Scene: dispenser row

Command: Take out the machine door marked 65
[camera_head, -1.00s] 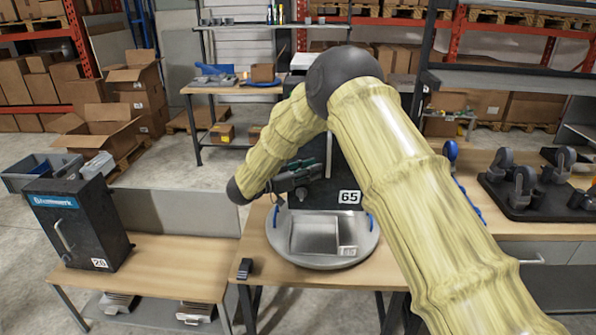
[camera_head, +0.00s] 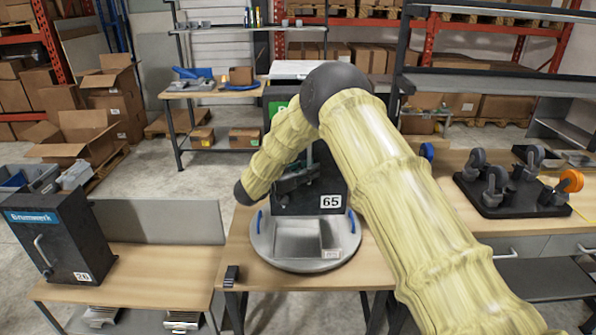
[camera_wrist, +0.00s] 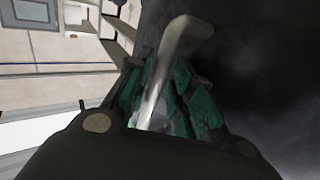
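The dark machine front marked 65 (camera_head: 285,201) stands upright behind a round grey plate, its number label at the lower right. My arm hides much of it. My gripper (camera_head: 298,178) is at this front, left of its middle. In the wrist view, a bent metal bar handle (camera_wrist: 185,32) runs between the green-padded fingers of my gripper (camera_wrist: 160,80). The fingers are close together on both sides of the bar and appear shut on it; the exact contact is partly hidden. The door's edges cannot be made out clearly.
The round grey plate (camera_head: 262,250) with blue handles sits on the wooden table (camera_head: 250,280). A small black block (camera_head: 231,275) lies at its left. A dark machine marked 26 (camera_head: 62,235) stands on the left table. A black caster tray (camera_head: 515,205) is on the right bench.

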